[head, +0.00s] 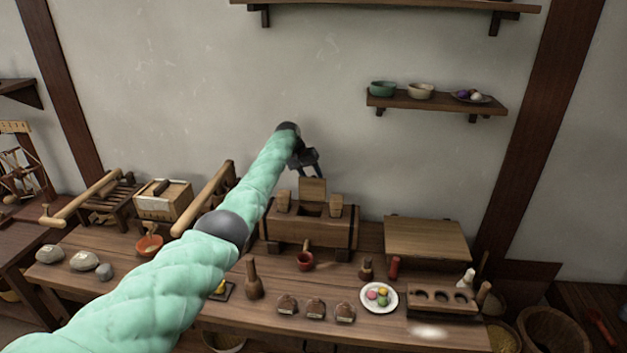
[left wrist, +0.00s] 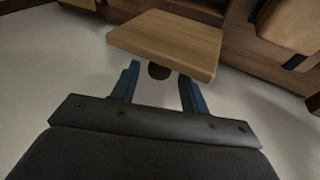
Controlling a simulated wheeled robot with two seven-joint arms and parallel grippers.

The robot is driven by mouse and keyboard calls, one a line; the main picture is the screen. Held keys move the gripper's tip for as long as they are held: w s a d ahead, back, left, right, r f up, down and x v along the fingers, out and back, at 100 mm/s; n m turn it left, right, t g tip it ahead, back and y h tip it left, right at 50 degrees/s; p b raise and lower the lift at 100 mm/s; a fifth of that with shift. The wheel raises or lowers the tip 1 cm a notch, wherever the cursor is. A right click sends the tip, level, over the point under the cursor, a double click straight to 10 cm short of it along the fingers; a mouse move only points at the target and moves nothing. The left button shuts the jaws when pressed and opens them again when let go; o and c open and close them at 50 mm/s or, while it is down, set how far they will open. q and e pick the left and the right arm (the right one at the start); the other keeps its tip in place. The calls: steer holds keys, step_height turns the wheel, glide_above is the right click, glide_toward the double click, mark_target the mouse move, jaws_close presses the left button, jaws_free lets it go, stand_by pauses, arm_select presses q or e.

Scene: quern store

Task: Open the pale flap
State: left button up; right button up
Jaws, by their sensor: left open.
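The pale flap (head: 312,189) stands up at the top of a dark-banded wooden chest (head: 290,228), with an opening in front of it between two small wooden blocks. In the left wrist view the pale flap (left wrist: 168,40) is a flat square board with a dark round knob (left wrist: 158,71) at its near edge. My left gripper (head: 313,174) is just above and behind the flap in the head view. Its jaws (left wrist: 160,78) are open on either side of the knob; whether they touch it, I cannot tell. My right gripper is not in view.
The table holds a flat wooden board (head: 427,240), a plate of coloured balls (head: 379,297), a red cup (head: 305,261), a wooden bottle (head: 253,278) and several small jars. A shelf (head: 437,103) with bowls hangs at the right.

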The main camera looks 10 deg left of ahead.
arm_select(q)
steer(key=shift+b+v, duration=0.65)
steer(key=shift+v, duration=2.05)
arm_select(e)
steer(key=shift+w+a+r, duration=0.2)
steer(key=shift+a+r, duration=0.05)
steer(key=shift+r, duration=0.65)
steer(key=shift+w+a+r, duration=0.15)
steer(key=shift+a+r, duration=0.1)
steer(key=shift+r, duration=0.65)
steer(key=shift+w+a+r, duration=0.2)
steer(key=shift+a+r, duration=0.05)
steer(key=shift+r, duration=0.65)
